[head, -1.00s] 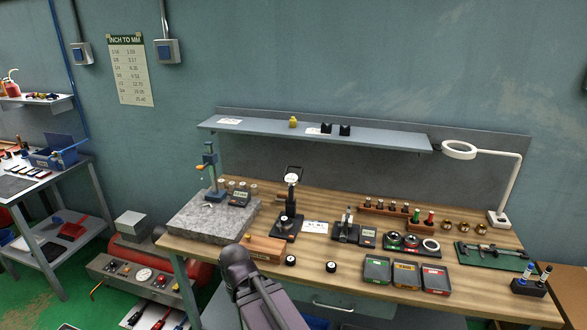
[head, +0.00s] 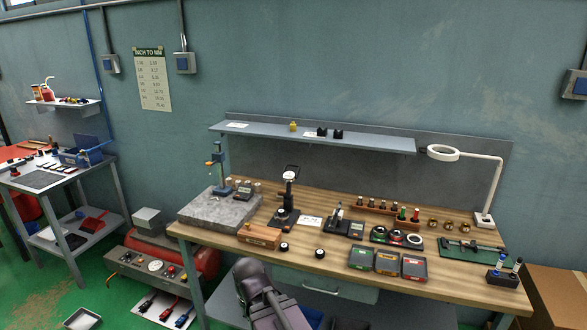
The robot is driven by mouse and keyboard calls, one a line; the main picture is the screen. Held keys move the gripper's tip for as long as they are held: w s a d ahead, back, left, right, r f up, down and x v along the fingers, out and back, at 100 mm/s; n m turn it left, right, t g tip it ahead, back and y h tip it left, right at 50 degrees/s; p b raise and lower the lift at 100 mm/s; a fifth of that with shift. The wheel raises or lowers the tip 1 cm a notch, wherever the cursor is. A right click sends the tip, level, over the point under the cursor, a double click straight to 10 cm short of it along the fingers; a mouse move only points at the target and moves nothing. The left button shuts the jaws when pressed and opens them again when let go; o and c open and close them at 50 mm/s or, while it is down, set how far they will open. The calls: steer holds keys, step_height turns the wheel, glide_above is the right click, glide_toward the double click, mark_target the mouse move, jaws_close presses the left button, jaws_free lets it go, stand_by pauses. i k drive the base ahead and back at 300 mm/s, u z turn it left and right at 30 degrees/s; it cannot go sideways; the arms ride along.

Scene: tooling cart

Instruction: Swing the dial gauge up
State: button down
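A dial gauge (head: 291,172) with a round face is mounted on a small black stand (head: 284,216) on the wooden bench, left of the middle. Its face sits at the top of an upright post, and a round dark piece stands on the base below. The gauge is small here, so its exact tilt is hard to tell. My dark arm (head: 262,296) shows at the bottom, in front of the bench and well short of the gauge. My gripper itself cannot be made out.
A granite block (head: 218,208) with a blue column stand (head: 221,162) is left of the gauge. A wooden block (head: 259,236) and black knobs (head: 319,253) lie near the front edge. Coloured trays (head: 387,262) are to the right. A shelf (head: 370,142) runs behind, with a ring lamp (head: 443,153) at right.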

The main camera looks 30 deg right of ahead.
mark_target(289, 177)
steer(key=z, duration=0.2)
steer(key=i, duration=1.4)
steer(key=u, duration=0.35)
